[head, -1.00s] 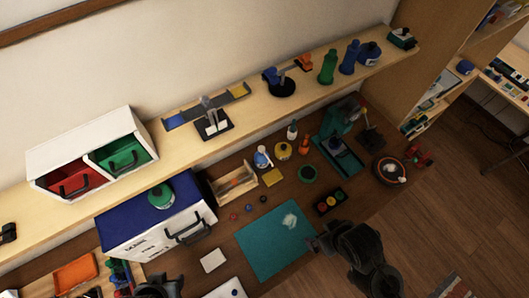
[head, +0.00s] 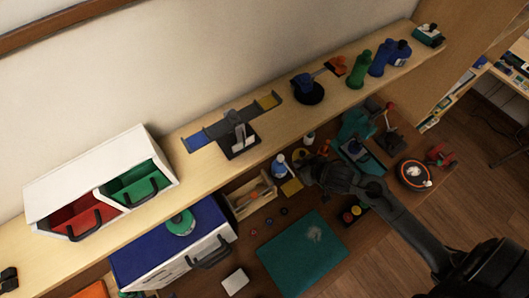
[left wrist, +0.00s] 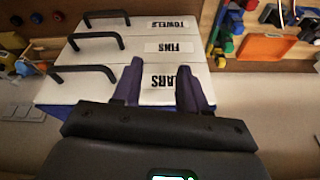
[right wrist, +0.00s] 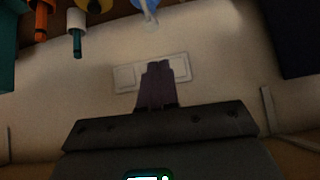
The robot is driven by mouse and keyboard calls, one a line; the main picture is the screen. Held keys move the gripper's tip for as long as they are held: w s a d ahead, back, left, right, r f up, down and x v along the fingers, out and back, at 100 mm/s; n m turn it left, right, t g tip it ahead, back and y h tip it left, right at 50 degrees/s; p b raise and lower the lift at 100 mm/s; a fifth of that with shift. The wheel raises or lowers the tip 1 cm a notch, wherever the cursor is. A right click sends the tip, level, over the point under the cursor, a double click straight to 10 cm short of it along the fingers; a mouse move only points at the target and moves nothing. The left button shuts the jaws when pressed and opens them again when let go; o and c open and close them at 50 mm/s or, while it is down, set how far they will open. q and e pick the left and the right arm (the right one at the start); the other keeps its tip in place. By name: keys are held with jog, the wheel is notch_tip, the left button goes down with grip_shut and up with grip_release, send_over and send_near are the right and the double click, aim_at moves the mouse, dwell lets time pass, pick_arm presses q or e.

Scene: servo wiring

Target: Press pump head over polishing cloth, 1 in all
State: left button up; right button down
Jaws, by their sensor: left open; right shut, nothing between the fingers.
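A white and blue pump bottle (head: 279,165) stands behind the teal mat. In the right wrist view the blue pump bottle (right wrist: 149,8) is at the top edge, with a pale spout pointing down the picture. A flat yellow square, which looks like the polishing cloth (head: 291,187), lies just in front of the bottle. My right gripper (head: 308,168) is just right of the bottle, apart from it. In its wrist view the right gripper (right wrist: 158,68) is shut and empty. My left gripper (left wrist: 160,75) is open and empty, facing the labelled drawer unit (left wrist: 150,70).
A teal mat (head: 290,262) with a pale smudge lies in front. A wooden box (head: 240,208) is left of the bottle. The blue-topped drawer unit (head: 150,245) stands further left. A long shelf (head: 190,165) runs behind and above. A yellow-and-blue container (head: 299,155) stands near my right gripper.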

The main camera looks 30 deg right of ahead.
pick_arm(q)
jog(key=shift+s+d+f, duration=0.25)
jog(key=shift+s+f, duration=0.15)
pick_arm(e)
jog(key=shift+w+d+r, duration=0.4)
jog(key=shift+d, duration=0.2)
jog(key=shift+f, duration=0.1)
send_over(281, 157)
jog(key=s, duration=0.3)
notch_tip(281, 157, down, 7)
jog(key=shift+w+b, duration=0.1)
jog(key=shift+b, duration=0.3)
notch_tip(281, 157, down, 3)
pick_arm(q)
jog(key=shift+w, duration=0.1)
pick_arm(e)
jog(key=shift+d+f, duration=0.1)
jog(key=shift+f, duration=0.35)
